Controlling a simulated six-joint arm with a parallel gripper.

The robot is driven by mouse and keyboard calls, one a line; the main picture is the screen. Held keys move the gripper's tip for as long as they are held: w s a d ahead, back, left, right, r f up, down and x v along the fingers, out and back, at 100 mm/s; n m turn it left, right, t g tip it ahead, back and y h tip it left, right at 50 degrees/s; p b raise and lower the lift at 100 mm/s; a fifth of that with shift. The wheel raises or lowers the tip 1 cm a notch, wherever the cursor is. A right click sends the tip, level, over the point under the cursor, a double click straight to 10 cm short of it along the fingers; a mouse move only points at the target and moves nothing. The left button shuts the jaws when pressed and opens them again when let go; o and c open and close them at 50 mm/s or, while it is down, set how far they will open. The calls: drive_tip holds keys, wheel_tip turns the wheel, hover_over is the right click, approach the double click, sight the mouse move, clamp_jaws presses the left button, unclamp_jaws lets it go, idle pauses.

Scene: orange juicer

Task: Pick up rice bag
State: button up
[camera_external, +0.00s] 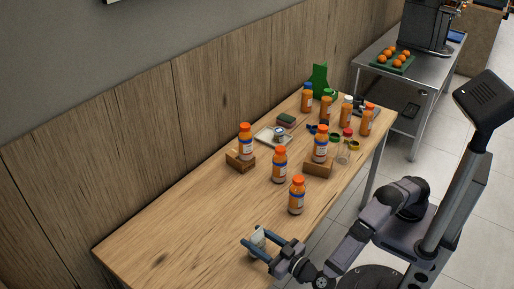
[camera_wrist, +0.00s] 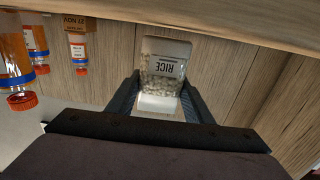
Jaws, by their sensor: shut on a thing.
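In the external view the rice bag (camera_external: 257,238) is a small whitish shape between the blue-grey fingers of my gripper (camera_external: 256,240), near the front edge of the table. My gripper is shut on the bag. I cannot tell whether the bag's bottom touches the table.
The wooden table (camera_external: 160,240) is bare to the left of my gripper. An orange juice bottle (camera_external: 297,195) stands closest behind it, with several more bottles further back, some on wooden blocks. A green stand (camera_external: 319,80) is at the far end. A metal side table (camera_external: 425,75) holds oranges.

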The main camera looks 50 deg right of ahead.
wheel_tip(320, 180, up, 9)
drive_tip(key=shift+f+p, duration=0.15)
drive_tip(key=shift+p, duration=0.3)
